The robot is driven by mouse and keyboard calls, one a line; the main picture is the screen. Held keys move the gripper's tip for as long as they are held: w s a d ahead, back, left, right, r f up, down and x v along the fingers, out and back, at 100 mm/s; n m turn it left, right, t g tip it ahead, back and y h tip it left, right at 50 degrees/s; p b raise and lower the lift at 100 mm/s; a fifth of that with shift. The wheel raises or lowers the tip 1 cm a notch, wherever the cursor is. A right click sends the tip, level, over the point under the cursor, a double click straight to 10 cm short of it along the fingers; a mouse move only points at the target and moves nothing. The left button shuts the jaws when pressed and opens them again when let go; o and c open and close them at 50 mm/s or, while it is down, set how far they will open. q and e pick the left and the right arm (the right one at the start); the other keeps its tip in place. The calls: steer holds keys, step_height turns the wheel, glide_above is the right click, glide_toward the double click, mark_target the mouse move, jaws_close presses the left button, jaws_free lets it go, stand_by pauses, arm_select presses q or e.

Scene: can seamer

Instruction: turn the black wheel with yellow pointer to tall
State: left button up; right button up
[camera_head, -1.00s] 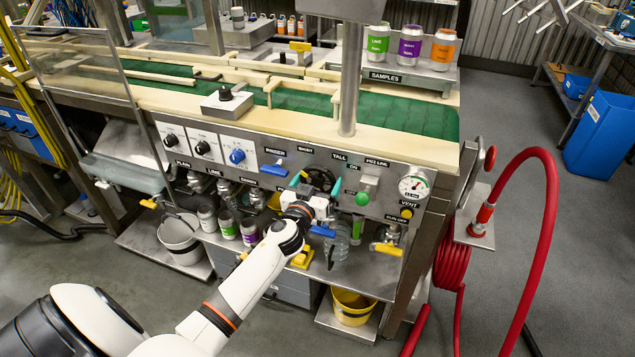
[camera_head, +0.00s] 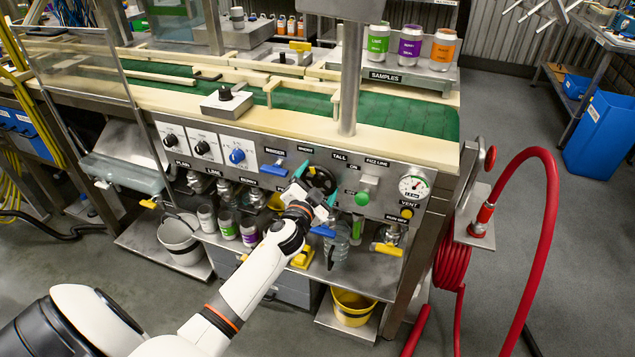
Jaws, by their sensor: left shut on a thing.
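The black wheel (camera_head: 321,174) is on the front panel of the machine, below the SHORT label (camera_head: 305,149) and the TALL label (camera_head: 340,156). My left gripper (camera_head: 316,183) is at the wheel, with one teal finger at its upper left and the other at its lower right. It is shut on the wheel and tilted clockwise. The gripper covers the lower part of the wheel. I cannot make out the yellow pointer. My right gripper is not in view.
A blue-handled lever (camera_head: 274,170) is close on the left. Below are a clear bottle (camera_head: 338,243) and a yellow bucket (camera_head: 351,308).

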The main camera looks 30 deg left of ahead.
arm_select(q)
steer(key=m, duration=0.3)
steer(key=shift+m, duration=0.4)
steer(key=m, duration=0.3)
steer(key=shift+m, duration=0.3)
steer(key=m, duration=0.4)
steer(key=shift+f+m+p, duration=0.1)
steer(key=shift+m+p, duration=0.35)
steer(key=shift+m, duration=1.45)
steer(key=o, duration=0.8)
steer(key=shift+c, duration=0.2)
steer(key=b+v, duration=0.1)
steer(key=v, duration=1.1)
